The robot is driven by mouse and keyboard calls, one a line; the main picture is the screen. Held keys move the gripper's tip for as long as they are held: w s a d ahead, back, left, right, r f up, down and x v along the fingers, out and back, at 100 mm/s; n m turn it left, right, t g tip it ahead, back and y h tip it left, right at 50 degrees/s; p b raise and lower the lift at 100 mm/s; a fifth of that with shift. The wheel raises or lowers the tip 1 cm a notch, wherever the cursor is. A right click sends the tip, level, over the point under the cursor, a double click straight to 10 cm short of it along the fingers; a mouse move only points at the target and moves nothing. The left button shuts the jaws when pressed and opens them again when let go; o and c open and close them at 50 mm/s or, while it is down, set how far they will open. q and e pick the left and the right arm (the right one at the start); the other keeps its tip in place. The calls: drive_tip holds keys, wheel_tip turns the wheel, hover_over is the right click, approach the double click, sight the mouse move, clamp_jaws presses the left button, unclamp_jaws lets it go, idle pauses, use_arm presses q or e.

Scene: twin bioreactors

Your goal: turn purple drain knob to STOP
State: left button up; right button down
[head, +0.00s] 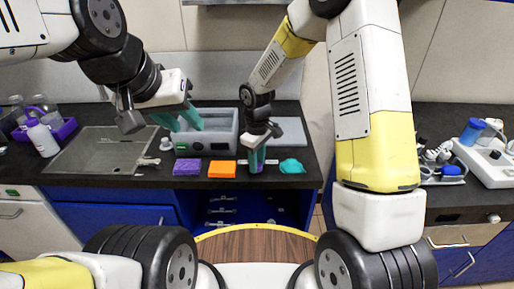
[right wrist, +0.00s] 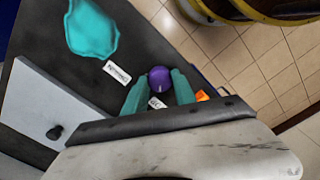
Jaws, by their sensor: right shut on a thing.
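The purple drain knob (right wrist: 160,78) is round and sits between the two teal fingertips of my right gripper (right wrist: 159,88) in the right wrist view. The fingers are closed on its sides. A small light mark shows on the knob; I cannot tell which position it points to. In the head view my right gripper (head: 257,163) reaches down to the front of the dark counter, and its fingers mostly hide the knob. A white label (right wrist: 157,102) between the fingers is partly covered. My left gripper (head: 179,119) is open and empty, above the counter at the left of the grey box.
A white label (right wrist: 117,72) lies near the cloth.

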drive_tip(key=c, duration=1)
unclamp_jaws()
drive_tip(key=shift+r, duration=0.15)
wheel_tip(320, 180, up, 8)
drive_tip(key=shift+f, duration=0.2)
drive_tip(key=s+d+r+m+t, duration=0.2)
drive_tip(key=s+d+r+m, duration=0.1)
drive_tip(key=s+r, duration=0.3)
drive_tip(key=s+d+r+m+t+y, duration=0.1)
drive_tip(key=s+d+r+m+t, duration=0.1)
drive_tip(key=s+d+r+m, duration=0.2)
drive_tip(key=s+d+r+m+t+y, duration=0.1)
drive_tip(key=s+d+r+m+t, duration=0.1)
drive_tip(key=s+d+r, duration=0.5)
drive_tip(key=shift+s+r+m, duration=0.9)
drive_tip(key=shift+s+r, duration=0.25)
drive_tip(key=shift+r, duration=0.2)
